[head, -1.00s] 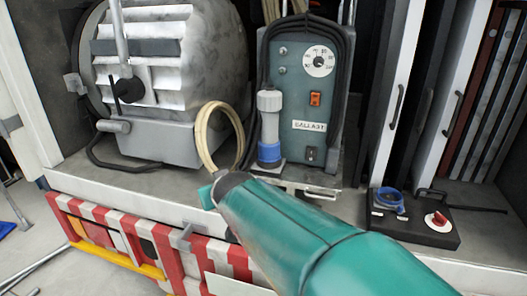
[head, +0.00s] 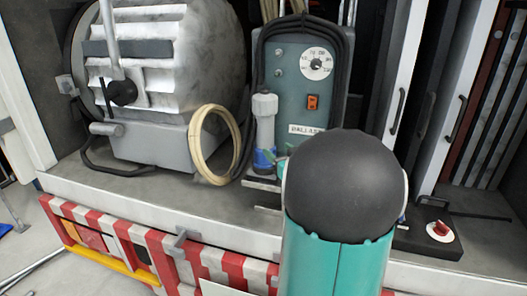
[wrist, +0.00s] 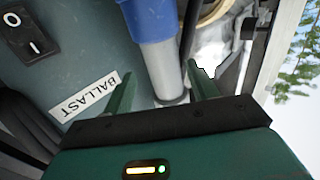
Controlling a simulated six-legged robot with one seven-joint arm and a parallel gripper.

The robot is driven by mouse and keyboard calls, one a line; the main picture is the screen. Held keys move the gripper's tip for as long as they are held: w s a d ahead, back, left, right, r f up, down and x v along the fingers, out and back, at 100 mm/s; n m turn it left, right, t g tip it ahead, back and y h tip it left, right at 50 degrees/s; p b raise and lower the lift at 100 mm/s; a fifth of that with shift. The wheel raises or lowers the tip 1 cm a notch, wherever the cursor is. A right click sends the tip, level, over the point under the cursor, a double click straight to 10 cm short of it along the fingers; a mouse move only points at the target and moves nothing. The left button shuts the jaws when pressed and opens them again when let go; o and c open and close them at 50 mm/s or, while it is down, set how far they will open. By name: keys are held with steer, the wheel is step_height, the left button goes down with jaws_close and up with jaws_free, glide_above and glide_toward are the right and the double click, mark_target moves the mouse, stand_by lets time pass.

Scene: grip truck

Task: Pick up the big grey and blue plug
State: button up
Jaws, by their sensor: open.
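The big grey and blue plug (head: 264,116) stands upright on the ledge in front of the ballast box, grey above and blue at its base. In the wrist view the grey body of the plug (wrist: 158,58) lies between the two green fingers of my gripper (wrist: 160,76). The fingers are open, with a visible gap between the plug and the left finger; contact on the right is hard to judge. In the head view my arm hides most of the gripper; only a bit of teal shows beside the plug's blue base.
The ballast box (head: 297,80) with dial and orange switch stands right behind the plug. A coiled beige cable (head: 196,150) and a large grey lamp (head: 165,75) are to the left. A black plate with a red knob (head: 439,231) lies to the right.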

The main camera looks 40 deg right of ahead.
mark_target(269, 143)
steer(key=x, duration=0.9)
steer(key=shift+w+d+f, duration=0.1)
steer(key=shift+w+f, duration=0.1)
steer(key=shift+f, duration=0.05)
steer(key=c, duration=0.9)
steer(key=shift+r, duration=0.1)
steer(key=shift+c, duration=0.7)
steer(key=shift+r, duration=0.1)
